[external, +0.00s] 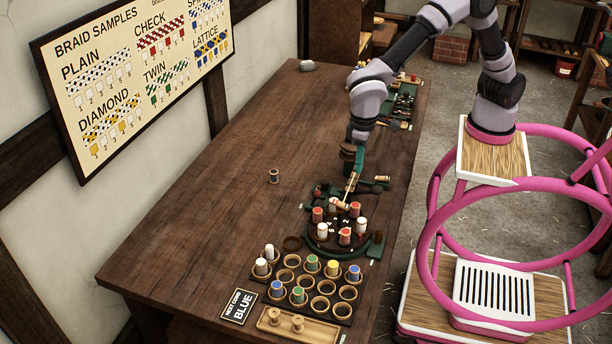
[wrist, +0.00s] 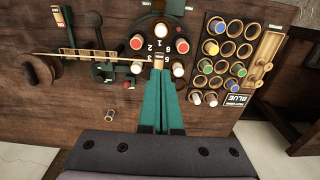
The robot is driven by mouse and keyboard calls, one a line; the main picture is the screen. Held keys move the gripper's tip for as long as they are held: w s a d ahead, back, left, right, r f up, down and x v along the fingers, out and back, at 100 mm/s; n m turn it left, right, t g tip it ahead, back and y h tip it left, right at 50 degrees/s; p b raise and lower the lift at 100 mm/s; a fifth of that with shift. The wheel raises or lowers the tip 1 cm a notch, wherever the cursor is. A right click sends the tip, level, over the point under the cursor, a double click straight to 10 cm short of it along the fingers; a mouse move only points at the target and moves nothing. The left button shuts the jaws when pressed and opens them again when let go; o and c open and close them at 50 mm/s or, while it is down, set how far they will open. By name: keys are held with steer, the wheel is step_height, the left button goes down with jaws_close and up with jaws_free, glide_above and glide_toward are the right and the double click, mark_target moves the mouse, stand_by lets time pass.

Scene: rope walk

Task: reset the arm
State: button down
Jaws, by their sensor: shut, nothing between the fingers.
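My arm reaches over the long wooden table (external: 200,190) from the right.
A bobbin rack (external: 338,309) with white, green, blue and yellow bobbins stands at the table's front, beside a card reading BLUE (external: 238,307) and a wooden tray (external: 268,325). A lone bobbin (external: 274,176) stands mid-table. The table's left part is clear.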

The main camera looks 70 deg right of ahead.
steer(key=w+d+r+m+t+y, duration=0.1)
steer(key=d+r, duration=0.8)
steer(key=d, duration=0.2)
steer(key=w+d+r+m+t+y, duration=0.1)
steer(key=d+r, duration=0.8)
steer(key=d, duration=0.3)
steer(key=s+d+r+m+t, duration=0.1)
steer(key=s+d+r+t, duration=0.1)
steer(key=s+d, duration=0.6)
steer(key=s+d+r+m+t, duration=0.1)
steer(key=s+d+r+t, duration=0.1)
steer(key=s+d, duration=0.5)
steer(key=d+t, duration=0.1)
steer(key=d, duration=0.4)
steer(key=shift+s+d+r, duration=0.3)
steer(key=shift+s+r, duration=0.05)
steer(key=shift+r, duration=0.05)
